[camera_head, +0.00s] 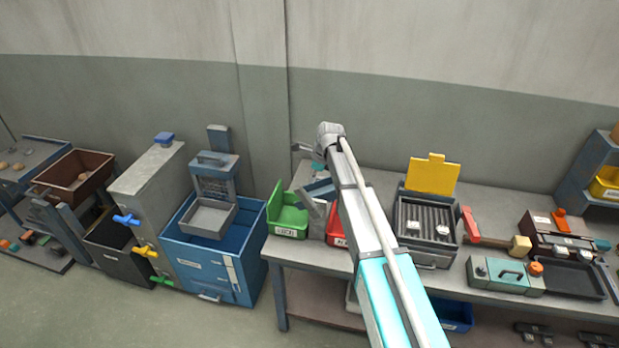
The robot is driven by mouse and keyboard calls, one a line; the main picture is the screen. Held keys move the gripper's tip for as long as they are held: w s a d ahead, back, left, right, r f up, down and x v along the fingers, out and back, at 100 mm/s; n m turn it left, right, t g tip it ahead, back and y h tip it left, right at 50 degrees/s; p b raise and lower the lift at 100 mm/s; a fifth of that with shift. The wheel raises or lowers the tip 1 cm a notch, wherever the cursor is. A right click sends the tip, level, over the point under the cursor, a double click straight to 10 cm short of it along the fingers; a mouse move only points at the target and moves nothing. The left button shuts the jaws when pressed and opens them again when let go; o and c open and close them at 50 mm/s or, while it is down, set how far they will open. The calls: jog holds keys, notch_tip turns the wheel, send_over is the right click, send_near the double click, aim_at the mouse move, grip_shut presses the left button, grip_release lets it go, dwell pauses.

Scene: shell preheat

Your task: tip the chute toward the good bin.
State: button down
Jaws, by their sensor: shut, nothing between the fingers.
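The chute (319,189) shows as a tilted blue-grey plate on a grey stand, between two small bins on the bench. The green bin (287,219) with a raised green flap, likely the good bin, is left of it. The red bin (337,239) is right of it, mostly hidden behind my arm. My arm reaches over the bench and covers the chute's right side. What looks like my gripper (300,147) is small and partly hidden beside the wrist, above and behind the chute. It is shut and empty. Contact with the chute cannot be made out.
A blue cabinet with a grey tray (208,216) stands left of the bench. Right of my arm are a slotted tray (427,228) with a yellow flap, a mallet (519,245) and a teal box (505,275). The wall is close behind the bench.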

jog(key=p+v, duration=0.7)
jog(key=v, duration=0.1)
jog(key=shift+a, duration=0.3)
jog(key=shift+r, duration=0.1)
dwell(0.5)
jog(key=s+d+f+n+h+b, duration=0.1)
jog(key=s+d+f+n+b, duration=0.9)
jog(key=s, duration=0.5)
jog(key=s+d+f+n+h+b, duration=0.2)
jog(key=s+d+f+n+b, duration=0.7)
jog(key=s, duration=0.5)
jog(key=d+f+b, duration=0.1)
jog(key=d+f, duration=0.1)
jog(key=d, duration=0.1)
jog(key=shift+s+d+f+n+g+b, duration=0.2)
jog(key=shift+s+f+n+g+b, duration=0.1)
jog(key=shift+s+f+n+b, duration=0.1)
